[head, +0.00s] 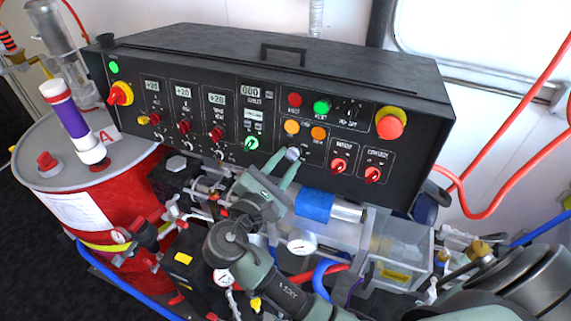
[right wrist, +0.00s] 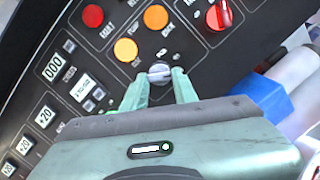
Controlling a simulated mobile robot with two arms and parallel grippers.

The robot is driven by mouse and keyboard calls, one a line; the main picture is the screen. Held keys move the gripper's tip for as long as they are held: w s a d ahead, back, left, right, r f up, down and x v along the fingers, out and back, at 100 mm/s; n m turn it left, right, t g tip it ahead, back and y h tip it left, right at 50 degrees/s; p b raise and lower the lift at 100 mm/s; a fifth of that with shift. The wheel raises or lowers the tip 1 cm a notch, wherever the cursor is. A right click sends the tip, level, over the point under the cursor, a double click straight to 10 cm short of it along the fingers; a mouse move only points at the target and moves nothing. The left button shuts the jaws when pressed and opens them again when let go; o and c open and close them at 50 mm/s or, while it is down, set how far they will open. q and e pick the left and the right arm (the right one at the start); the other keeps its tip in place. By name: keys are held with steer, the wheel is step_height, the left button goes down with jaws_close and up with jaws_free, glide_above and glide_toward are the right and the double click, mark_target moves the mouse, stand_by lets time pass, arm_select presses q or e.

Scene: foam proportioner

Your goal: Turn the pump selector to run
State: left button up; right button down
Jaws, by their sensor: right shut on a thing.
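The pump selector appears to be a small grey knob (head: 292,153) low on the black control panel (head: 300,178), under two orange buttons. In the right wrist view the grey knob (right wrist: 160,73) shows a light bar lying across, between the fingertips. My right gripper (head: 287,163) reaches up to the panel, its green fingers shut on this knob from both sides. The same fingertips (right wrist: 160,77) also show in the right wrist view. The markings around the knob are partly hidden and too small to read. My left gripper is not in view.
Two red selectors (head: 338,165) (head: 372,174) sit right of the knob. An emergency stop (head: 390,123) is above them. A green knob (head: 251,143) is to the left. Pipes, gauges and a blue-banded cylinder (head: 315,206) crowd the space below the panel. A red drum (head: 125,200) stands left.

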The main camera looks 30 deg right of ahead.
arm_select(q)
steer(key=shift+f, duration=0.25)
arm_select(e)
steer(key=shift+m+g, duration=0.3)
steer(key=shift+m, duration=0.7)
steer(key=shift+r, duration=0.1)
steer(key=c, duration=1.1)
jaws_free()
